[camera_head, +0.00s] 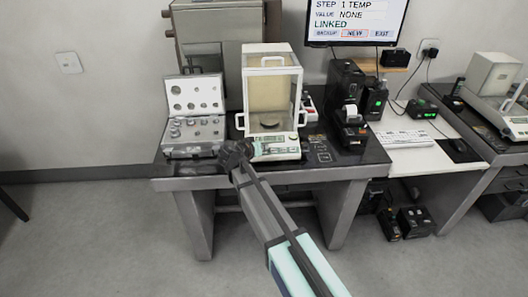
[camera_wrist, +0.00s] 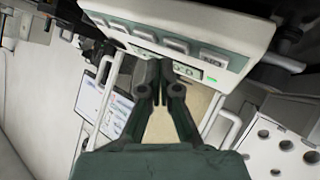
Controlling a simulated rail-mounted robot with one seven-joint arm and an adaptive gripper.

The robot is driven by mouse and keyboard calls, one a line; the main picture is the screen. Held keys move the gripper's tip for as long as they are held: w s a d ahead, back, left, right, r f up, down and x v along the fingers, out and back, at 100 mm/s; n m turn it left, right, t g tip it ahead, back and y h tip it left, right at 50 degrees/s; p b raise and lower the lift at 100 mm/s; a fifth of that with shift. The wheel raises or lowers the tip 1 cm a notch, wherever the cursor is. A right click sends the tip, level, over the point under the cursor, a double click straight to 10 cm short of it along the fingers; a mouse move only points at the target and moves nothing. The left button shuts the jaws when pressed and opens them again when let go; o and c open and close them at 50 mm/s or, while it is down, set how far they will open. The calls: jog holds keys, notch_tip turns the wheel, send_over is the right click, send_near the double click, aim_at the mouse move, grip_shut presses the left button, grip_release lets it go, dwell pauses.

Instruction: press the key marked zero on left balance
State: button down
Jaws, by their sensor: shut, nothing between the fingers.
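The left balance (camera_head: 273,93) stands on the dark table with its glass-sided draft shield and a front panel with a display. In the wrist view its front panel (camera_wrist: 228,28) lies tilted across the top, with a row of several grey keys (camera_wrist: 177,46); their markings are too small to read, so I cannot tell which is zero. My gripper (camera_head: 236,150) is shut and empty at the panel's left front corner. In the wrist view its fingertips (camera_wrist: 165,66) overlap the panel's edge below the keys; I cannot tell whether they touch it.
An open weight case (camera_head: 194,92) stands close on the left of my gripper. A black printer (camera_head: 350,125) and other black devices stand right of the balance. A monitor (camera_head: 355,20) hangs behind. A second balance (camera_head: 497,90) is at far right. The floor in front is clear.

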jog(key=shift+w+f+b, duration=0.25)
jog(key=shift+f+b, duration=0.5)
jog(key=shift+b, duration=0.5)
dwell(0.8)
dwell(0.4)
jog(key=shift+s+r, duration=0.25)
jog(key=shift+r, duration=0.5)
jog(key=r, duration=0.1)
jog(key=s+r, duration=0.1)
jog(key=r, duration=0.2)
jog(key=shift+s+d+r+p, duration=0.15)
jog(key=shift+s+r+p, duration=0.2)
jog(key=shift+s+p, duration=0.05)
dwell(0.7)
